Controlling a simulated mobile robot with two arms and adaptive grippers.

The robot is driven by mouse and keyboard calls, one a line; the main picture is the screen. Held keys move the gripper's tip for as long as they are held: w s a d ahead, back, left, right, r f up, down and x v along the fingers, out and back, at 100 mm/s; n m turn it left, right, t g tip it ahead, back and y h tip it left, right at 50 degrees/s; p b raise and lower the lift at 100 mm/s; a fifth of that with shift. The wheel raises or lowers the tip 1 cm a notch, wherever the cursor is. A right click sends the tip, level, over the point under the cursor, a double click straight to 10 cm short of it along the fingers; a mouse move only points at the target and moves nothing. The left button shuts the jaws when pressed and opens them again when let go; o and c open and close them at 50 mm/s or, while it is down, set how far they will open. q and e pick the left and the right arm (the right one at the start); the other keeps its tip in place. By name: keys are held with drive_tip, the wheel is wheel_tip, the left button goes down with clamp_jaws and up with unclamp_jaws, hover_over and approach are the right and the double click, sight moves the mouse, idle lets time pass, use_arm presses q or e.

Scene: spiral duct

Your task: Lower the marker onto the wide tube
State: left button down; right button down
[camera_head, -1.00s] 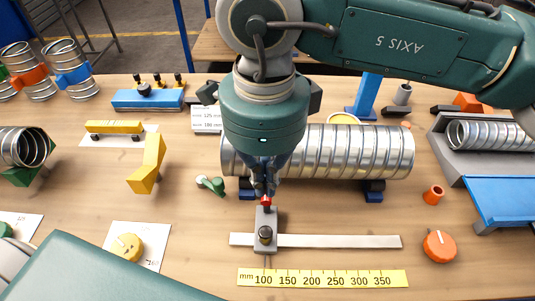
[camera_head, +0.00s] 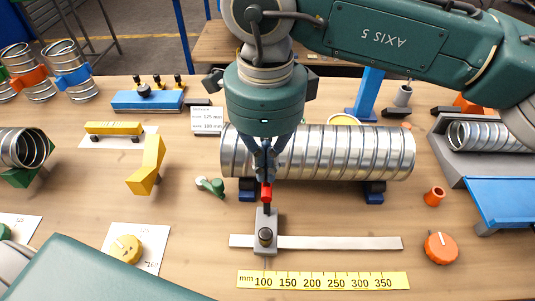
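The wide tube (camera_head: 345,153) is a shiny spiral metal duct lying on blue and black supports behind a flat metal rail. My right gripper (camera_head: 266,178) points down in front of the tube's left part. Its fingers are close together around the top of a red and black marker (camera_head: 266,193). The marker is upright above the grey slider block (camera_head: 266,222) on the rail (camera_head: 340,242); I cannot tell whether its lower end touches the block. My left gripper is not in view; part of my green arm shows at the bottom left.
A yellow millimetre scale (camera_head: 322,280) lies in front of the rail. An orange knob (camera_head: 440,247) and a small orange ring (camera_head: 434,196) are at the right. A green-white clip (camera_head: 210,186) and a yellow bracket (camera_head: 147,165) stand left. A blue tray (camera_head: 503,200) is far right.

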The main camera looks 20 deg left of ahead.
drive_tip(key=shift+w+a+f, duration=0.15)
drive_tip(key=shift+w+a, duration=0.05)
drive_tip(key=shift+w, duration=0.5)
drive_tip(key=shift+w+a+f, duration=0.1)
drive_tip(key=shift+w+a, duration=0.1)
drive_tip(key=shift+w, duration=0.45)
drive_tip(key=shift+s, duration=0.1)
drive_tip(key=shift+s+d+b, duration=0.2)
drive_tip(key=shift+s+b, duration=0.15)
drive_tip(key=shift+s, duration=0.15)
drive_tip(key=shift+s+d+b, duration=0.15)
drive_tip(key=shift+s+b, duration=0.15)
drive_tip(key=shift+s, duration=0.15)
drive_tip(key=shift+s+r, duration=0.1)
drive_tip(key=shift+s, duration=0.05)
wheel_tip(320, 180, up, 9)
drive_tip(key=p, duration=0.5)
